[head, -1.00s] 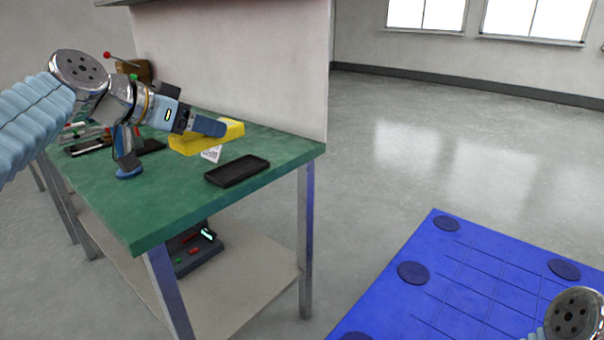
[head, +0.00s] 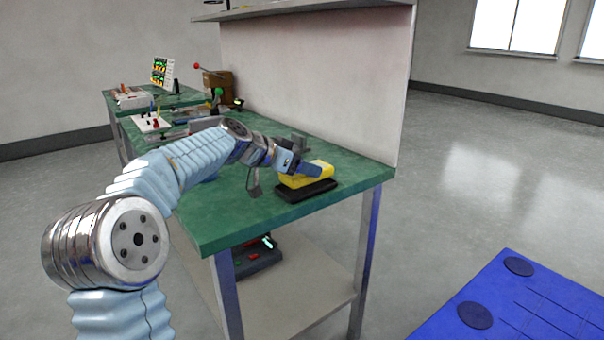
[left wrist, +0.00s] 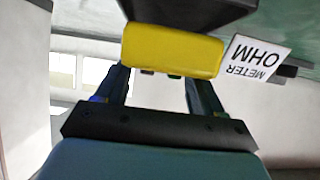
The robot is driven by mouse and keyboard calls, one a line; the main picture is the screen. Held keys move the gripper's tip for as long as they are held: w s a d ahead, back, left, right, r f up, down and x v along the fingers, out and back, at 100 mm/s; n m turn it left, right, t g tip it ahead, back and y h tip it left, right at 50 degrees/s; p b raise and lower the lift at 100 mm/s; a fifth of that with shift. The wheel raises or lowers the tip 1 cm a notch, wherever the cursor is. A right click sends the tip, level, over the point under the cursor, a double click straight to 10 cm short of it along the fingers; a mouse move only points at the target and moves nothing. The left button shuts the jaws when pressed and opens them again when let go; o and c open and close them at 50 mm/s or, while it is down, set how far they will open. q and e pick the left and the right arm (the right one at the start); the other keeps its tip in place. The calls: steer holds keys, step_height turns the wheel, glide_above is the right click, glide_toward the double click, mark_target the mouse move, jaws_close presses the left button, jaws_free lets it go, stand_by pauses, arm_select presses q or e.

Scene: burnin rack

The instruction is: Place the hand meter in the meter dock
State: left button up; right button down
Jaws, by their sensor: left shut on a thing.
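The yellow hand meter (head: 308,175) is held by my left gripper (head: 312,170) at the right end of the green bench. In the left wrist view the meter (left wrist: 172,50) shows as a yellow block between the two fingers (left wrist: 160,85). The black meter dock (head: 305,191) lies directly below the meter in the head view, and its dark body (left wrist: 190,12) is close beyond it in the wrist view. I cannot tell whether the meter touches the dock. A white card reading "OHM METER" (left wrist: 254,60) stands beside the meter. My right gripper is not in view.
The green bench top (head: 235,222) is clear in front of the dock. A light wall panel (head: 310,80) rises behind it. Several instruments stand farther left, near a brown box (head: 218,87). A dark device (head: 258,255) sits on the lower shelf. A blue platform (head: 500,300) is at lower right.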

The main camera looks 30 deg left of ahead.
arm_select(q)
steer(key=shift+f, duration=1.1)
steer(key=shift+f+b, duration=0.15)
steer(key=shift+b, duration=0.15)
steer(key=o, duration=1.2)
steer(key=shift+c, duration=0.2)
steer(key=shift+r, duration=0.2)
steer(key=shift+s+a+r, duration=0.1)
steer(key=shift+s+a, duration=0.05)
steer(key=shift+s, duration=0.2)
steer(key=b+v, duration=0.1)
steer(key=v, duration=1)
steer(key=shift+s, duration=0.2)
